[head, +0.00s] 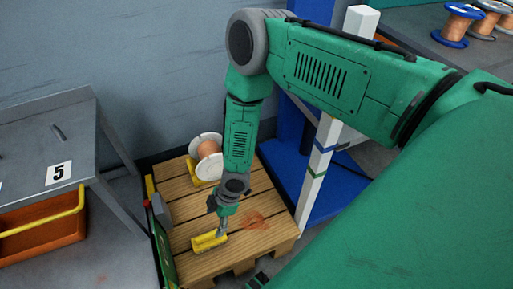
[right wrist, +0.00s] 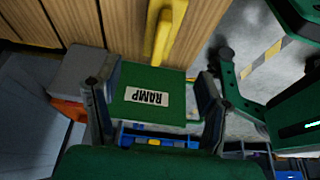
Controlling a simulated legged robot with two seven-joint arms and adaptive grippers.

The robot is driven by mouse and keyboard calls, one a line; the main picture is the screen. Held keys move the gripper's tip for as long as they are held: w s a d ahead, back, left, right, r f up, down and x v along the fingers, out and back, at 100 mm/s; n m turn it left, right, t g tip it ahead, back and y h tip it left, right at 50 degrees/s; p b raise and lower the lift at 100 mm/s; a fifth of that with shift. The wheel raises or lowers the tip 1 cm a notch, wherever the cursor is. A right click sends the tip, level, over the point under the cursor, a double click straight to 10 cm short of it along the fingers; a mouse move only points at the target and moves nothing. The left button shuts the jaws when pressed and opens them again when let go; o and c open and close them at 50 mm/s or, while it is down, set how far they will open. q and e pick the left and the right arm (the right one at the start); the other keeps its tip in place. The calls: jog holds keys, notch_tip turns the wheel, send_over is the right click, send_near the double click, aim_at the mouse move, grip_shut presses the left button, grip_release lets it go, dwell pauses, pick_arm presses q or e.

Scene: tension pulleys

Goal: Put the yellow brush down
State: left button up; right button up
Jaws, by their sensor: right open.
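The yellow brush (head: 208,240) lies on the wooden pallet (head: 180,210), near its front edge. My right gripper (head: 222,230) points down just above the right end of the brush. In the head view I cannot tell whether they touch. In the right wrist view the brush (right wrist: 165,35) shows at the top, against the planks and beyond my open right fingers (right wrist: 155,105). Nothing shows held between the fingers.
A white spool with copper wire (head: 207,155) stands at the pallet's back. An orange bin (head: 40,235) is at left. Pallet boards right of the brush are free.

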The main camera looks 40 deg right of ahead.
jog(key=shift+s, duration=0.1)
jog(key=s+d+r+m+h, duration=0.1)
jog(key=s+d+r+m, duration=0.2)
jog(key=s, duration=0.4)
jog(key=s+d+r+m+h, duration=0.2)
jog(key=s+d+r+m, duration=0.2)
jog(key=s+d+m, duration=0.1)
jog(key=s+d+r+m+h, duration=0.1)
jog(key=s+d+r+m, duration=0.2)
jog(key=s+m, duration=0.3)
jog(key=s+d, duration=0.1)
jog(key=s, duration=0.1)
jog(key=shift+s+r+g, duration=0.25)
jog(key=shift+s+g, duration=0.05)
jog(key=shift+r, duration=0.15)
